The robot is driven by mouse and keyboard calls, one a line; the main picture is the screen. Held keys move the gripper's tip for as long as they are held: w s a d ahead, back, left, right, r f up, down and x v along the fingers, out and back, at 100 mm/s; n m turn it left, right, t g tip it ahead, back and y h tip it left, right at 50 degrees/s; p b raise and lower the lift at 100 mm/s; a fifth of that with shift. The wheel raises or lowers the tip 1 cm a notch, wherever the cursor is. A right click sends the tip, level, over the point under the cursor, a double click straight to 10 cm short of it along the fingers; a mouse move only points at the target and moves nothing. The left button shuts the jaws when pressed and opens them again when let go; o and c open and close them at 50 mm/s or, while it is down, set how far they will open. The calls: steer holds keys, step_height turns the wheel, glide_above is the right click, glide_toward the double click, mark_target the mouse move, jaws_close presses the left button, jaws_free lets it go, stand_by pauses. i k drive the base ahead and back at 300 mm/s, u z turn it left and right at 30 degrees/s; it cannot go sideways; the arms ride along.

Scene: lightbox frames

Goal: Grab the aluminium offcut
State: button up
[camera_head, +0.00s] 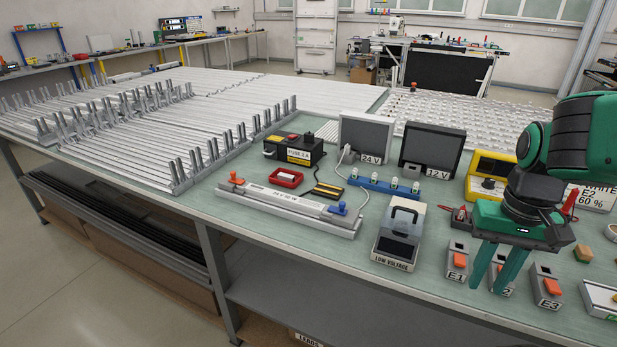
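I cannot single out an aluminium offcut with certainty. A pale aluminium-looking bar (287,201) lies along the front of the bench, with an orange knob at its left end and a blue one at its right. Long aluminium profiles (130,140) lie in rows at the left and back. My gripper (486,286) is at the right, pointing down, its two green fingers apart with nothing seen between them. It hangs in front of the small E2 box (505,284), which it partly covers. I cannot tell its exact height above the bench.
The green-topped bench (340,262) holds a low voltage unit (398,235), a red tray (286,177), a black fuse box (296,150), 24 V (366,138) and 12 V (432,148) panels, and E1 (457,261) and E3 (546,286) boxes.

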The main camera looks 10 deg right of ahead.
mark_target(289, 179)
steer(key=z, duration=1.9)
steer(key=k, duration=1.8)
steer(key=u, duration=1.45)
steer(key=i, duration=1.05)
steer(key=z, duration=0.1)
